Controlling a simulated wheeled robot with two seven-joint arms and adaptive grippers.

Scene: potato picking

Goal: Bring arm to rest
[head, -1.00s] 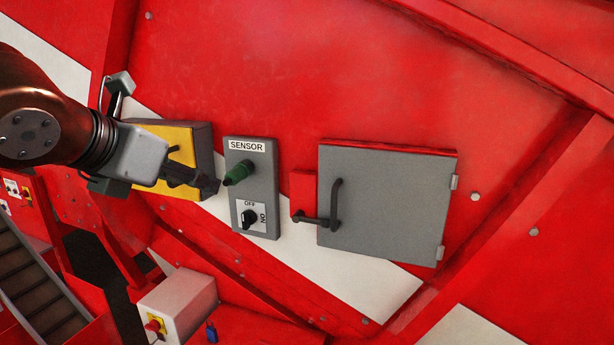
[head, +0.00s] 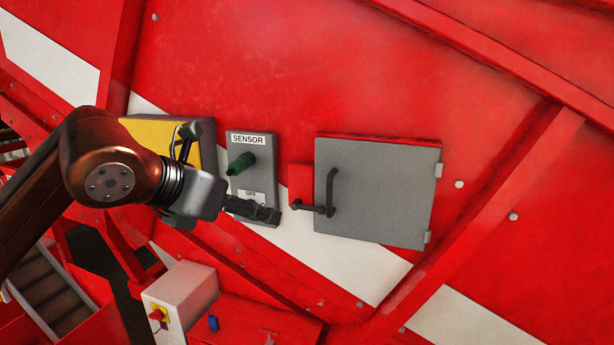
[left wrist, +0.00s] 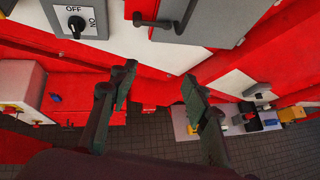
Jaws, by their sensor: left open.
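My left arm (head: 105,175) comes in from the left in the head view. Its gripper (head: 268,213) is in front of the lower part of the grey SENSOR panel (head: 262,160) and partly hides the OFF/ON switch there. In the left wrist view my left gripper (left wrist: 160,80) is open, with its two dark fingers apart and nothing between them. The black switch (left wrist: 76,24) shows clear of the fingers at the upper left of that view. My right arm is not in view.
A green knob (head: 240,164) sticks out of the panel. A yellow box (head: 165,140) is behind my wrist. A grey door (head: 385,190) with a dark handle (head: 331,192) is to the right. A white box with a red button (head: 180,292) stands below.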

